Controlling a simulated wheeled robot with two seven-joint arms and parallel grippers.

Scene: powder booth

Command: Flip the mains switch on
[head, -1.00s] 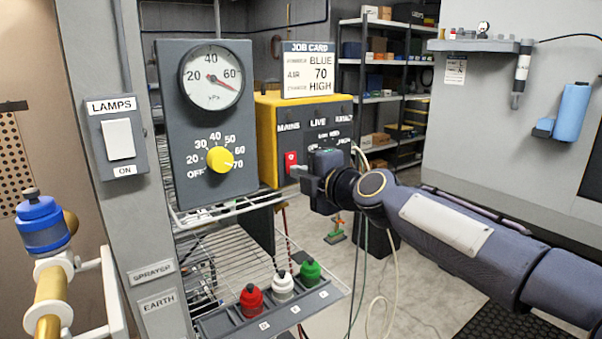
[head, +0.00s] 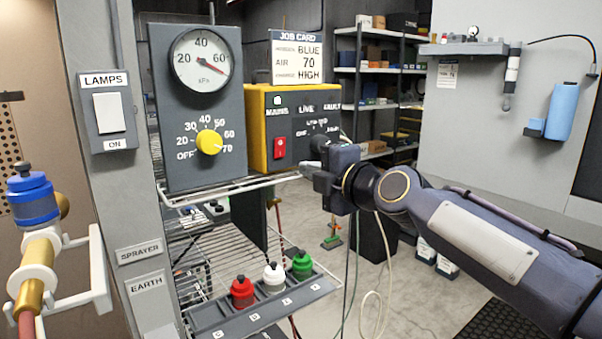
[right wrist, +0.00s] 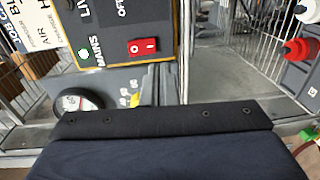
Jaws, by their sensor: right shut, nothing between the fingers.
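The mains switch (head: 280,147) is a red rocker on the dark front of the yellow-sided control unit (head: 257,132), under the MAINS label. It also shows in the right wrist view (right wrist: 143,46), with white marks on its face; I cannot tell which end is pressed in. My left gripper is out of view.
A grey panel with a kPa gauge (head: 201,60) and a yellow knob (head: 209,141) stands left of the unit. A wire shelf below carries red (head: 242,292), white and green capped bottles. A lamps switch (head: 109,112) is on the post at left.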

